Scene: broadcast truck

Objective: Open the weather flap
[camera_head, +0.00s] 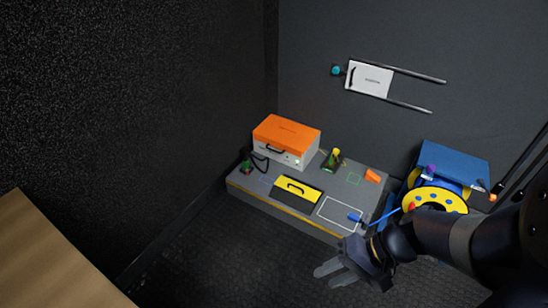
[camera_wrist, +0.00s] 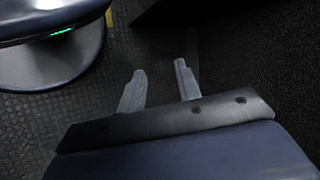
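I cannot read a label that names the weather flap. A yellow panel with a dark handle (camera_head: 297,188) lies closed on the front of the low grey platform and looks most like a flap. A white plate with a dark handle (camera_head: 369,80) sits at the left end of two rails on the back wall. My gripper (camera_head: 326,276) is over the dark floor in front of the platform, apart from both. In the wrist view its two grey fingers (camera_wrist: 160,68) are spread with nothing between them. Neither panel shows in the wrist view.
The grey platform (camera_head: 243,184) also bears an orange-topped case (camera_head: 287,135), an orange block (camera_head: 372,176) and a blue plug (camera_head: 355,217). A yellow cable reel (camera_head: 457,203) and blue box (camera_head: 458,160) stand at right. A wooden surface (camera_head: 45,260) fills the lower left. Floor between is clear.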

